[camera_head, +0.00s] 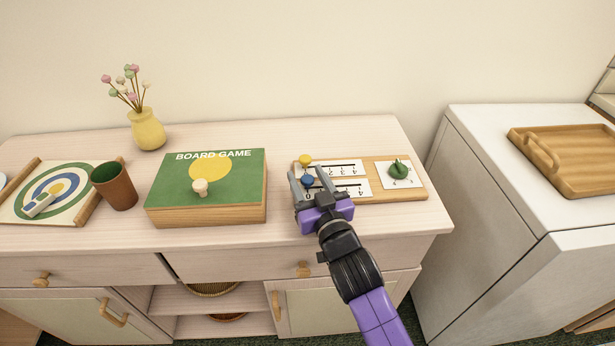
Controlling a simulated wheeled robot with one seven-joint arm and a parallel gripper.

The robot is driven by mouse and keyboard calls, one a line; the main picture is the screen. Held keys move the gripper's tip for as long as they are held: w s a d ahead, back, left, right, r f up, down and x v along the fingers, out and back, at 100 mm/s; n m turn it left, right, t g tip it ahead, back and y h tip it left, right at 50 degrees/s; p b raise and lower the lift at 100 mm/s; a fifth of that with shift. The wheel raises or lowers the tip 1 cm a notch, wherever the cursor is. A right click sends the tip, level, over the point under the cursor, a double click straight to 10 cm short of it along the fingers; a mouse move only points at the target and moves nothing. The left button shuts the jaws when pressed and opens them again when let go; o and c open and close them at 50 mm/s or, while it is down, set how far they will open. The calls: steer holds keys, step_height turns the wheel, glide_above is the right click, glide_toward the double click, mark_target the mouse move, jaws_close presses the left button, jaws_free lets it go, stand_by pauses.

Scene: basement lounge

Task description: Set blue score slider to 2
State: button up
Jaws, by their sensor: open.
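The wooden score board (414,191) lies on the cabinet top, right of centre. It has two white scale strips with numbers. The blue score slider (308,181) is at the left end of the lower strip, near the 0. The yellow slider (305,160) is at the left end of the upper strip. My gripper (310,178) is open, with its fingers on either side of the blue slider; whether they touch it cannot be told. The gripper hides part of the board's left side.
A green knob (398,168) stands on the board's right part. A green board game box (233,180) lies left of my gripper. A brown cup (114,186), a yellow vase (147,129) and a target mat (22,205) are farther left. A wooden tray (585,181) sits on the right cabinet.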

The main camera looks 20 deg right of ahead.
steer(key=shift+c, duration=0.4)
jaws_close()
stand_by(1.1)
